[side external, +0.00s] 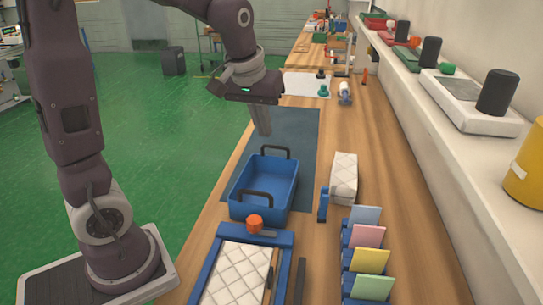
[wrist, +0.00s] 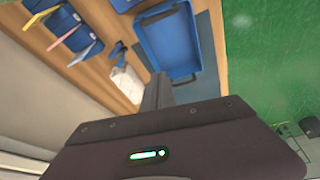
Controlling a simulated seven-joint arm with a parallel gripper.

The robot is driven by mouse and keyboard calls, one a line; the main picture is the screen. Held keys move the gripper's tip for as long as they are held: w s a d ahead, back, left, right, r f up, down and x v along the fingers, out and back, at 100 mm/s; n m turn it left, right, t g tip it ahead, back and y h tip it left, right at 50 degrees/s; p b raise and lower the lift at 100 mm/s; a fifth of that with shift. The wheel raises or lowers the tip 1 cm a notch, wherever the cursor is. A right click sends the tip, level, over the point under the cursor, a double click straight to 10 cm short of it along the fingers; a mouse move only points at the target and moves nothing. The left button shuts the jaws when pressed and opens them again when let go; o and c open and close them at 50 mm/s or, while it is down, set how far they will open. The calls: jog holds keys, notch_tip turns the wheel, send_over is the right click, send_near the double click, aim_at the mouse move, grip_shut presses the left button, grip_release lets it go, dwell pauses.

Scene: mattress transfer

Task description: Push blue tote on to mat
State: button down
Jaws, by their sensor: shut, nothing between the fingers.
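The blue tote (side external: 280,192), an open bin with two dark handles, stands upright on the wooden bench. It looks empty. Most of it lies over the dark blue-grey mat (side external: 294,128); its near end is around the mat's near edge, and I cannot tell whether it overhangs. My gripper (side external: 265,134) is shut and empty, pointing down over the mat just beyond the tote's far end, apart from the tote. In the wrist view the shut fingers (wrist: 157,88) show beside the tote (wrist: 168,42), with the mat (wrist: 209,62) around it.
A white quilted block (side external: 344,177) stands right of the tote, beside a blue upright piece (side external: 323,204). A blue frame with a quilted pad (side external: 237,275) and an orange knob (side external: 254,223) lies nearer. Coloured cards in blue holders (side external: 367,237) stand at right. The mat's far part is clear.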

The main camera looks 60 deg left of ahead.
jog(key=w+a+f+n, duration=0.1)
jog(key=w+a+f, duration=0.4)
jog(key=f, duration=0.3)
jog(key=w+a+f+n+g+y, duration=0.1)
jog(key=w+a+f, duration=0.4)
jog(key=a+f, duration=0.1)
jog(key=shift+x, duration=0.85)
jog(key=shift+d, duration=0.1)
jog(key=w+a, duration=0.8)
jog(key=w, duration=0.1)
jog(key=shift+a, duration=0.3)
